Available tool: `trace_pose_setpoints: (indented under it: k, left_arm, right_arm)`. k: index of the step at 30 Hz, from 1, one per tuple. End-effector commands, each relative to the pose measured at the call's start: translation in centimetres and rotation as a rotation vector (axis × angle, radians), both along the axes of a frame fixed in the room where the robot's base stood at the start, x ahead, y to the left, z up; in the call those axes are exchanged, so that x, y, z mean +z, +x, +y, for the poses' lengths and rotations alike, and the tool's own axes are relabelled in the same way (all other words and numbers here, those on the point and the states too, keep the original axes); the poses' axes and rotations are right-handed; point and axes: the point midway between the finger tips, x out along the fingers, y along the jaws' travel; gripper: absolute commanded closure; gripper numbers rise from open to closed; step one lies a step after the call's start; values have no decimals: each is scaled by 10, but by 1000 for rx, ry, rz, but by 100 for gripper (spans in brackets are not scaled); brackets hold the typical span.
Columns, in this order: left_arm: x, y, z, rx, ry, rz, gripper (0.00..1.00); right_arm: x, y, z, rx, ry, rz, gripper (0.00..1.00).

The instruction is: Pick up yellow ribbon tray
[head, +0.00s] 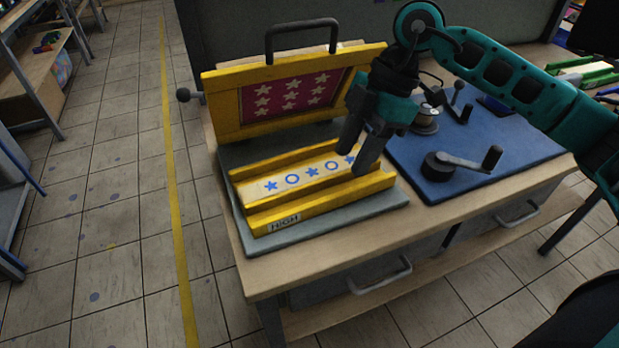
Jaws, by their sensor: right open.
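The yellow ribbon tray (268,220) lies on a grey base plate on the workbench. It is a long yellow channel with raised side rails and a "HIGH" label on its near side. A pale ribbon strip (308,172) with blue stars and circles lies along its middle. My right gripper (356,162) is open and points down over the right end of the tray. Its fingertips are close to the strip and hide part of that end; I cannot tell whether they touch. My left gripper is not in view.
A yellow hinged frame (228,107) with a red star panel stands raised behind the tray. A blue board (475,140) with a crank handle (462,162) and a spool (425,122) lies to the right. The wooden bench's front edge (340,262) is clear. Shelving stands far left.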

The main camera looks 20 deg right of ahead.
Motion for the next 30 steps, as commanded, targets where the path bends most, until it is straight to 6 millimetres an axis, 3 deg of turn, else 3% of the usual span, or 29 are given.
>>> trace_pose_setpoints:
  k: [3, 11, 18, 28, 30]
  left_arm:
    - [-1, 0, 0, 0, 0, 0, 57]
    - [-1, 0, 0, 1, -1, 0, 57]
    - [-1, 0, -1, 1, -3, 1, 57]
    - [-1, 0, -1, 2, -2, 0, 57]
    - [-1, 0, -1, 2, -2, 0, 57]
  right_arm:
    - [-19, -1, 8, 2, 2, 1, 57]
    - [-38, -1, 18, 3, 3, 1, 57]
    - [-70, -2, 33, 2, 4, 0, 57]
    - [-78, -2, 36, 2, 3, -1, 57]
    - [-78, -2, 36, 2, 3, -1, 62]
